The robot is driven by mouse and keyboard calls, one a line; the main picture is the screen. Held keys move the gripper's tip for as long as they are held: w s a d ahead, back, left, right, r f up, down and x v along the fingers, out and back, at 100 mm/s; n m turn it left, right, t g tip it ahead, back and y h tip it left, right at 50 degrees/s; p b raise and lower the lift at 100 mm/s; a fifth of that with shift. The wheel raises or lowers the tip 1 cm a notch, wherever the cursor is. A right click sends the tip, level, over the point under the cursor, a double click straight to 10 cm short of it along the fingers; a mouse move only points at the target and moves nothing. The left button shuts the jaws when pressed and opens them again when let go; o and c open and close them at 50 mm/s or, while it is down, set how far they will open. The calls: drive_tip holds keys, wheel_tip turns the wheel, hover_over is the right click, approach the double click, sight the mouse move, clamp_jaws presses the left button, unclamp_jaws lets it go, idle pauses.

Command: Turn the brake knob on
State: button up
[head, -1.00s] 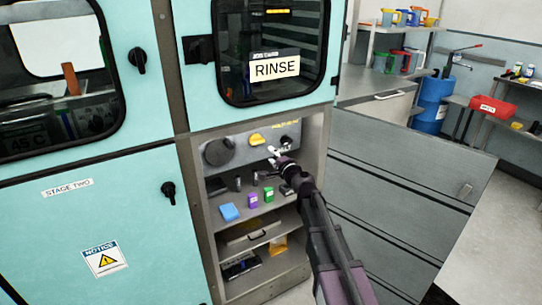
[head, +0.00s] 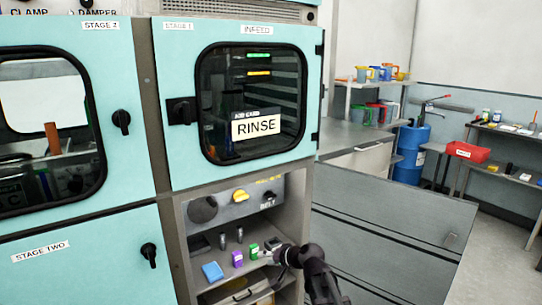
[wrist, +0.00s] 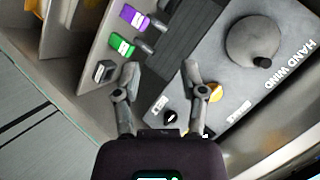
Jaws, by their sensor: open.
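A grey control panel (head: 222,208) sits in an open bay under the door with the RINSE card. It carries a yellow knob (head: 240,195) and a small black knob (head: 267,198) above the BELT label. In the wrist view the yellow knob (wrist: 215,92) is partly behind the right finger, and the black knob (wrist: 170,117) shows between the fingers near the palm. My gripper (wrist: 160,72) is open and empty. In the head view my gripper (head: 270,257) is below the panel, in front of the shelf, apart from both knobs.
A round dark HAND WIND disc (wrist: 252,42) with a small handle is left of the yellow knob in the head view. Purple (wrist: 133,17), green (wrist: 121,45) and black (wrist: 104,70) blocks and a blue block (head: 212,271) are below the panel. Grey drawers (head: 385,245) stand right.

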drive_tip(key=s+d+f+n+g+h, duration=0.1)
drive_tip(key=s+d+f+g+h, duration=0.35)
drive_tip(key=s+d, duration=0.5)
drive_tip(key=s+d+f+n+g+h, duration=0.1)
drive_tip(key=s+d+f+g+h, duration=0.3)
drive_tip(key=s+d, duration=0.55)
wheel_tip(320, 180, up, 19)
drive_tip(key=t+p, duration=0.1)
drive_tip(key=p, duration=1.8)
drive_tip(key=shift+a+f+h, duration=0.15)
drive_tip(key=shift+a+h, duration=0.2)
drive_tip(key=shift+s+d, duration=0.1)
drive_tip(key=shift+s, duration=0.05)
